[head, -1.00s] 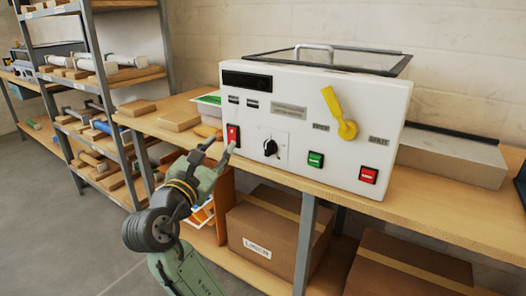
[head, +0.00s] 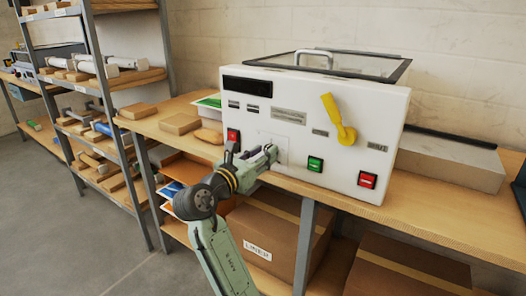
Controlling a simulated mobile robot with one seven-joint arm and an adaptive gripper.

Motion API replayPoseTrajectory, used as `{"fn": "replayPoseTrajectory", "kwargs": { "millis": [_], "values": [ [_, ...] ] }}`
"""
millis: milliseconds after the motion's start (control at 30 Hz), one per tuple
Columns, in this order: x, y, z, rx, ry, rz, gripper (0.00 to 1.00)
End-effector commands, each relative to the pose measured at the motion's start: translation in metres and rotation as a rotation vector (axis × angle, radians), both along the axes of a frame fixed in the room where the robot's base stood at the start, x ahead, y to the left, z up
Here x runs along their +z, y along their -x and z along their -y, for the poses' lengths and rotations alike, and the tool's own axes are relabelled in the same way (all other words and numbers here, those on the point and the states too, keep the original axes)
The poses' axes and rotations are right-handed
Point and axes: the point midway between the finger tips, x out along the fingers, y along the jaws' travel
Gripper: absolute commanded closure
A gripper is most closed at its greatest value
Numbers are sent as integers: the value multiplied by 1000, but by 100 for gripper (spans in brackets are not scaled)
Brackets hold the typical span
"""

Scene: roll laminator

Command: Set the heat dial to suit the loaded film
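The white laminator (head: 372,112) stands on the wooden bench. Its front carries a dark display (head: 247,85), a yellow lever (head: 338,120), a red switch (head: 233,136), a green button (head: 315,163) and a red button (head: 367,180). My gripper (head: 274,152) is in front of the pale dial plate (head: 268,138) and hides the black heat dial. I cannot tell whether the fingers touch the dial or how far apart they are. The panel labels are too small to read, and no film can be made out.
Cardboard boxes (head: 262,240) sit on the shelf below the bench. Small wooden blocks (head: 180,123) lie on the bench left of the laminator. A metal shelf rack (head: 160,60) stands at the left. A grey box (head: 455,160) lies to the right.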

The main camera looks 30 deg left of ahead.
Motion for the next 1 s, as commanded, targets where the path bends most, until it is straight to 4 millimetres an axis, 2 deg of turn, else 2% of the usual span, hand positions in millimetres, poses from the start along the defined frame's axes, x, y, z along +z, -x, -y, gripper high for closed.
{"fn": "replayPoseTrajectory", "kwargs": {
  "millis": [367, 800, 1000],
  "values": [
    [0, -6, 0, 2, -1, 0, 69],
    [0, -6, 0, 2, -1, 0, 98],
    [0, -6, 0, 2, -1, 0, 100]
  ]
}}
